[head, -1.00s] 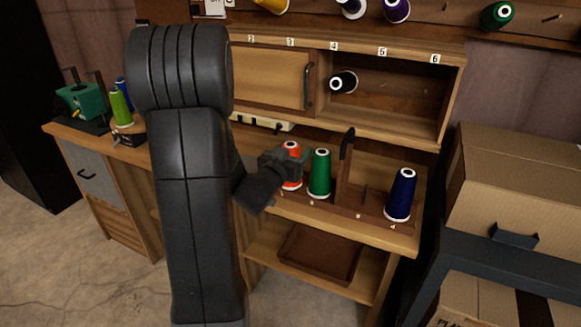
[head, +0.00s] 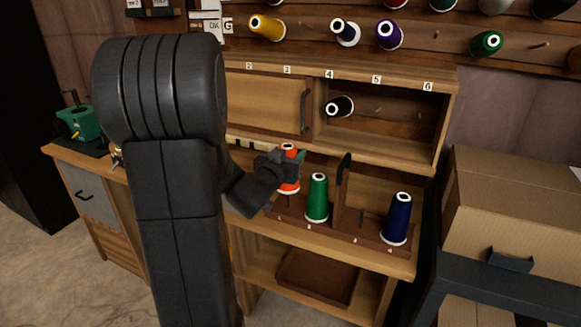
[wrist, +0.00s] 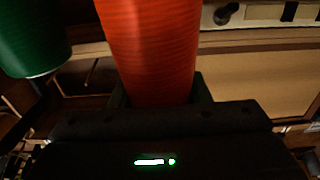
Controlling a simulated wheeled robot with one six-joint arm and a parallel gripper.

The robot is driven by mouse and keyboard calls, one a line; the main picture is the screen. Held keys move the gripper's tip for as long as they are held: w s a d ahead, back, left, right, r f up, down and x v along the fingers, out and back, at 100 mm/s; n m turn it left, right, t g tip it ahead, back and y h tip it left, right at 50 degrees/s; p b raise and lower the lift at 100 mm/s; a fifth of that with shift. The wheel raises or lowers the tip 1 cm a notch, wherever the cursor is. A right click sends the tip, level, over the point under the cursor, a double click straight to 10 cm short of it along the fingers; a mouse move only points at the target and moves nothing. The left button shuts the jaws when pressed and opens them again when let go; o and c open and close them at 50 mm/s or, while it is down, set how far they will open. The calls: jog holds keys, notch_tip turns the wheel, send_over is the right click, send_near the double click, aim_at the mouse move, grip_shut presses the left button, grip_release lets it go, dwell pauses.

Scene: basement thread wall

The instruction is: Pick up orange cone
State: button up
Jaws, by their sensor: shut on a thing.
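The orange cone (head: 289,186) is in my gripper (head: 285,168), held upright just above the peg rack (head: 350,230). A bare peg shows under the cone's white base. In the wrist view the orange cone (wrist: 150,55) rises between the two jaws (wrist: 158,92), which are shut on its sides. My gripper hides part of the cone's middle in the head view.
A green cone (head: 317,198) stands close to the right of the orange one. Beyond an upright divider (head: 342,185) stands a blue cone (head: 397,218). A shelf cabinet (head: 390,145) with a black spool (head: 340,106) is behind. Cardboard boxes (head: 510,205) stand at the right.

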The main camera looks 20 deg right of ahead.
notch_tip(320, 180, up, 21)
jog(key=p, duration=0.7)
jog(key=shift+p, duration=0.4)
jog(key=shift+r, duration=0.1)
notch_tip(320, 180, up, 4)
jog(key=p, duration=0.5)
